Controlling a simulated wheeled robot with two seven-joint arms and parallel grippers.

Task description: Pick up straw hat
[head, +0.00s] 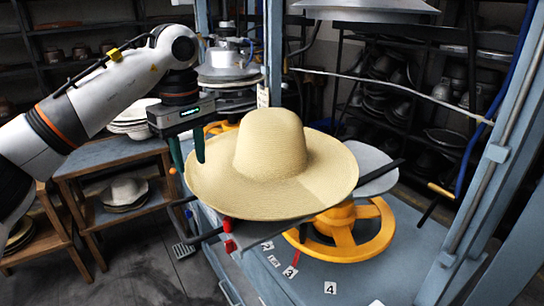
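The straw hat (272,165) is pale yellow with a tall round crown and a wide brim. It sits crown up near the middle of the head view, over the press table. My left gripper (188,160) hangs down at the left edge of the brim. Its two dark green fingers are apart. One finger is left of the brim and the other overlaps the brim's edge; I cannot tell whether they touch it. The hat hides what lies directly beneath it. My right gripper is not in view.
A yellow handwheel (343,240) stands below the hat on the blue press table (370,275). A grey plate (372,165) is behind the hat at right. A blue frame post (490,165) rises at right. A wooden table (100,153) with stacked hats stands at left.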

